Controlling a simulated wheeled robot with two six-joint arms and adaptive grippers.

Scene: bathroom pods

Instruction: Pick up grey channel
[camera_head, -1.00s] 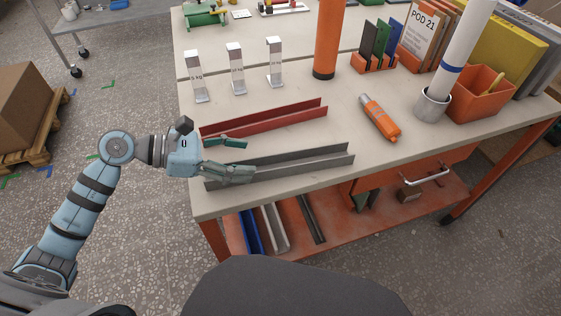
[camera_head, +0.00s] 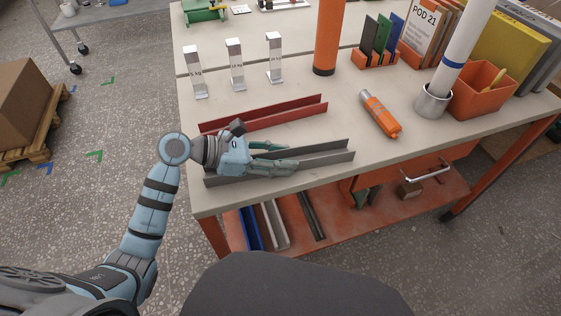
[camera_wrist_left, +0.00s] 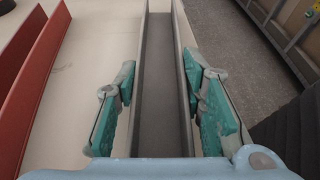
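The grey channel (camera_head: 322,154) is a long U-shaped profile lying along the front edge of the workbench in the head view. It also shows in the left wrist view (camera_wrist_left: 157,75), running away between the fingers. My left gripper (camera_head: 285,157) is over the channel, left of its middle. In the left wrist view my left gripper (camera_wrist_left: 162,110) is open, with one teal finger pad outside each channel wall. Small gaps seem to show between the pads and the walls. My right gripper is not in view.
A red channel (camera_head: 285,112) lies parallel behind the grey one. The lower shelf (camera_head: 290,240) holds more channels.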

